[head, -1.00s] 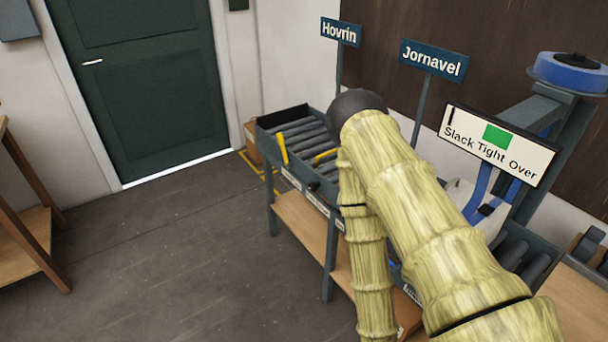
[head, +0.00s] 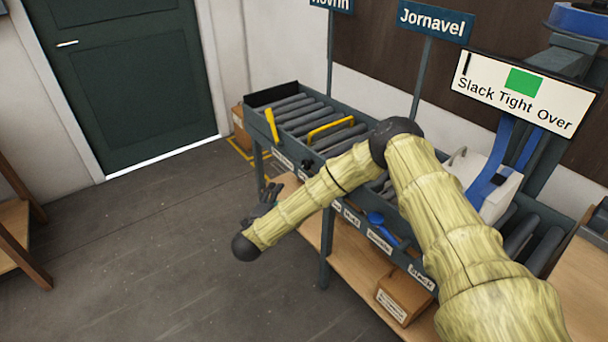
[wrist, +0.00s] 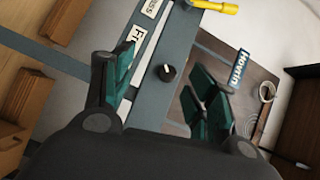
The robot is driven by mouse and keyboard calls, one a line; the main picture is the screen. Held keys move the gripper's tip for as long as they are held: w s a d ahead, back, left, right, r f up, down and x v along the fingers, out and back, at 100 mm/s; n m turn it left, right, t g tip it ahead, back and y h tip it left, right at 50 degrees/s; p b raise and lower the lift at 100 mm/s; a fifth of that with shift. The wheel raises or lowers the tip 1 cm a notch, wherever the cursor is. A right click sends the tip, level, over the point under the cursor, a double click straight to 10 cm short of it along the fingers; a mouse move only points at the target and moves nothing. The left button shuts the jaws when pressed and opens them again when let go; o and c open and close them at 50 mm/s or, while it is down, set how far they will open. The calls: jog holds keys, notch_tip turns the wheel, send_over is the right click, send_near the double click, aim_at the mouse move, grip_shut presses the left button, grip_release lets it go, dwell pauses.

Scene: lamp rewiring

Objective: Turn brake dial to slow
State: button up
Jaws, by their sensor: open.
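A small black dial (wrist: 167,72) with a white pointer mark sits on the grey front rail of the roller conveyor (wrist: 150,105). It also shows as a dark knob in the head view (head: 306,165). I cannot tell its setting; white labels beside it are only partly readable. My gripper (head: 265,198) hangs in front of the conveyor, left of the dial in the head view. In the wrist view its green-padded fingers (wrist: 162,95) are spread wide. The dial appears in the gap between them, farther off and not touched.
A yellow lever (head: 271,126) and a yellow bar (head: 330,128) stand at the conveyor. A blue handle (head: 380,222) is on its front. A sign (head: 520,92) reads Slack, Tight, Over, with a green block near Tight. A cardboard box (head: 402,296) lies on the lower shelf. Floor at left is clear.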

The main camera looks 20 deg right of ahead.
aim_at(305, 166)
jog(key=w+d+r+m+h, duration=0.1)
jog(key=w+d, duration=0.2)
jog(key=d, duration=0.1)
jog(key=w+d+r+m+g+h+p, duration=0.1)
jog(key=w+d+m, duration=0.1)
jog(key=w+d, duration=0.1)
jog(key=w+d+r+m+g+h, duration=0.1)
jog(key=w+d, duration=0.2)
jog(key=d, duration=0.2)
jog(key=shift+w+d+m+h+p, duration=0.15)
jog(key=shift+m+h+p, duration=0.15)
jog(key=shift+p, duration=0.1)
jog(key=c, duration=1)
